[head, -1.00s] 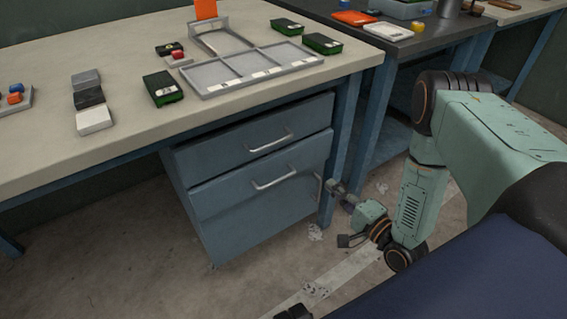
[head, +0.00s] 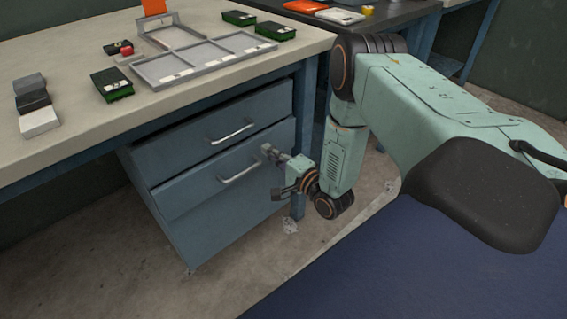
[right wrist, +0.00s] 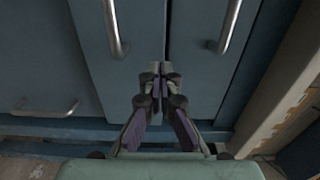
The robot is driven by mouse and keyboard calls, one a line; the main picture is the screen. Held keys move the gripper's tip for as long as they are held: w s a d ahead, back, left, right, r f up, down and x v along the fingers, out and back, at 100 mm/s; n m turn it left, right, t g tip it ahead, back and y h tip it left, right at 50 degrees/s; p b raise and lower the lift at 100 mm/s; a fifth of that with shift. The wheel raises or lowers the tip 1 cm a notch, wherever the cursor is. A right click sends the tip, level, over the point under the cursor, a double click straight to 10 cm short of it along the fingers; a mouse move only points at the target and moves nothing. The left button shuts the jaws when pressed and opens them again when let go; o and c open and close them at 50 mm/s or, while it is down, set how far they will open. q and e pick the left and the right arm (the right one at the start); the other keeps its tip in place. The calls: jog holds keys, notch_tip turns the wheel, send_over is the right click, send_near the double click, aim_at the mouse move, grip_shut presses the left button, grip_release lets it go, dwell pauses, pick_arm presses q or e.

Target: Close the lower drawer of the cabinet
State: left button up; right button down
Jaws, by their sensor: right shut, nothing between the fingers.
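The blue-grey cabinet (head: 180,232) stands under the bench. Its upper drawer (head: 190,150) is above the lower drawer (head: 205,185), and each has a pale bar handle. The lower drawer seems to stand out slightly, but I cannot tell how far. My right gripper (head: 268,151) is shut and empty at the right part of the drawer fronts. In the right wrist view, rolled sideways, the shut fingertips (right wrist: 160,70) are before the seam between the lower drawer (right wrist: 135,35) and upper drawer (right wrist: 195,45). Contact is unclear. My left gripper is out of view.
The bench top (head: 75,150) overhangs the cabinet and carries a grey divided tray (head: 150,76) and several small boxes. A blue bench leg (head: 305,100) stands just right of the drawers.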

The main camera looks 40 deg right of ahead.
aim_at(256, 140)
jog(key=shift+w+a+b, duration=0.2)
jog(key=shift+w+b, duration=0.15)
jog(key=shift+w, duration=1.3)
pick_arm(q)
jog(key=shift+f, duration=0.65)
pick_arm(e)
jog(key=shift+s+r, duration=0.1)
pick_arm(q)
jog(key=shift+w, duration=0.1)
